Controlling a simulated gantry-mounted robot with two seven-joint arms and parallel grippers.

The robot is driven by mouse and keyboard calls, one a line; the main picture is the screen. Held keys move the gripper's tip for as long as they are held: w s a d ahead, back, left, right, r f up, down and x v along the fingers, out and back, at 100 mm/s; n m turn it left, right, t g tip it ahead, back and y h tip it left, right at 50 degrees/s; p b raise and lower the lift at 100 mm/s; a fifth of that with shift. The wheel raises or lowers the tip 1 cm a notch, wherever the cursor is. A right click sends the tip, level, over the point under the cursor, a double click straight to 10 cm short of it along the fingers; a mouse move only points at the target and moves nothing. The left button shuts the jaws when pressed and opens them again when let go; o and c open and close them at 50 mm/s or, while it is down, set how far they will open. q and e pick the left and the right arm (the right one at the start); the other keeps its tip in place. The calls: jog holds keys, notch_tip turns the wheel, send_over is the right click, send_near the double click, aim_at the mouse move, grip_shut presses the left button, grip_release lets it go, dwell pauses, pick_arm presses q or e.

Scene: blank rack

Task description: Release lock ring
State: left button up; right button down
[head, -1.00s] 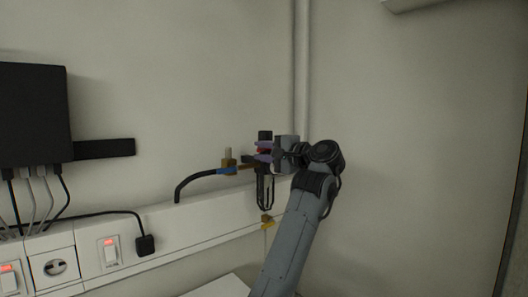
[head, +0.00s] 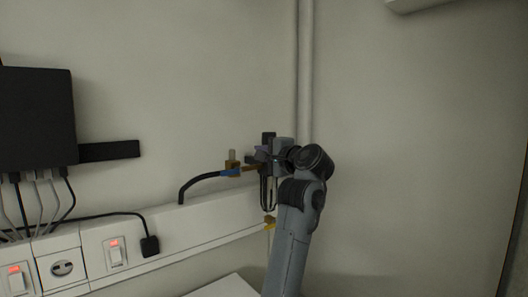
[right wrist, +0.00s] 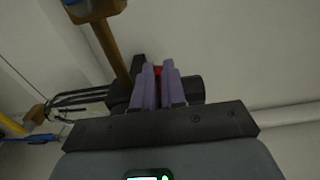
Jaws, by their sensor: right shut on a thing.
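My right gripper (head: 263,152) is at the dark fitting (head: 268,138) on the wall, beside the vertical pipe. In the right wrist view its two purple fingers (right wrist: 158,72) are close together. They are shut on a small red piece (right wrist: 158,70), which I take to be the lock ring; only a sliver of it shows between them. The dark fitting (right wrist: 138,66) shows around and behind the fingers. A brass pipe piece (right wrist: 112,50) runs from the fitting to a brass block (head: 232,168). In the head view the red piece is hidden. My left gripper is out of view.
Dark loops (head: 268,190) hang below the fitting. White trunking (head: 165,226) with switches and a socket runs along the wall. A black box (head: 35,120) with cables is at left. The right wall is clear.

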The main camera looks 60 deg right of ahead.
jog(key=c, duration=1.2)
grip_release()
jog(key=shift+s, duration=0.1)
jog(key=b+v, duration=0.3)
jog(key=v, duration=0.7)
jog(key=shift+s+a, duration=0.15)
jog(key=shift+s, duration=0.2)
